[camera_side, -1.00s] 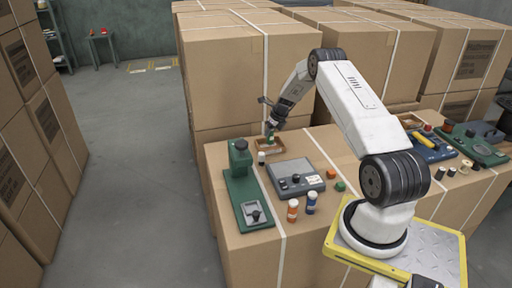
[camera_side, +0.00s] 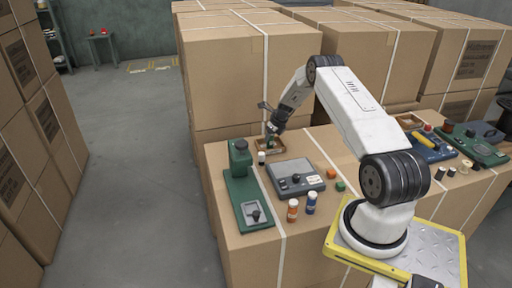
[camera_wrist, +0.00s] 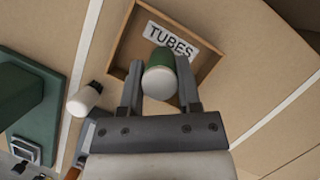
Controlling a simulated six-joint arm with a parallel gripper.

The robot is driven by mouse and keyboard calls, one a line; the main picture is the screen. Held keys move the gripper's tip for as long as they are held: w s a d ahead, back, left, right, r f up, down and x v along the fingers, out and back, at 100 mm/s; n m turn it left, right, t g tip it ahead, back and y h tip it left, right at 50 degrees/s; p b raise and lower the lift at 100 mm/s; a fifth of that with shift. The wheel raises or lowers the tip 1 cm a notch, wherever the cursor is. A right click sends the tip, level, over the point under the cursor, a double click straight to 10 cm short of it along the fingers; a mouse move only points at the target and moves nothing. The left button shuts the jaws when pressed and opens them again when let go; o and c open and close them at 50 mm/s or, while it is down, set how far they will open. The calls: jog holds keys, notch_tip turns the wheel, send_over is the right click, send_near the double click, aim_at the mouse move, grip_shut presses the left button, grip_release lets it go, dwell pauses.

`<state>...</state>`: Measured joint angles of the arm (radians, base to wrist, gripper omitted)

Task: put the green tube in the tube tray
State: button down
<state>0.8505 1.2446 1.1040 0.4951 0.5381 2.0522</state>
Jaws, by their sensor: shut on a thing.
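The green tube (camera_wrist: 160,75) with a white end is held between the two fingers of my gripper (camera_wrist: 160,95) in the wrist view. The tube tray (camera_wrist: 207,63) is a shallow brown box with a "TUBES" label, and the tube overlaps its near part in that view. In the side view my gripper (camera_side: 271,133) is at the tray (camera_side: 282,144), at the back of the carton top. The tube is small and mostly hidden there. I cannot tell whether it touches the tray floor.
A green device (camera_side: 240,185) and a grey device (camera_side: 296,178) stand nearer the front.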

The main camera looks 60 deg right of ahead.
jog(key=shift+c, duration=1.5)
grip_release()
jog(key=shift+r, duration=0.75)
jog(key=v, duration=1.1)
jog(key=shift+r, duration=0.3)
jog(key=shift+s, duration=0.1)
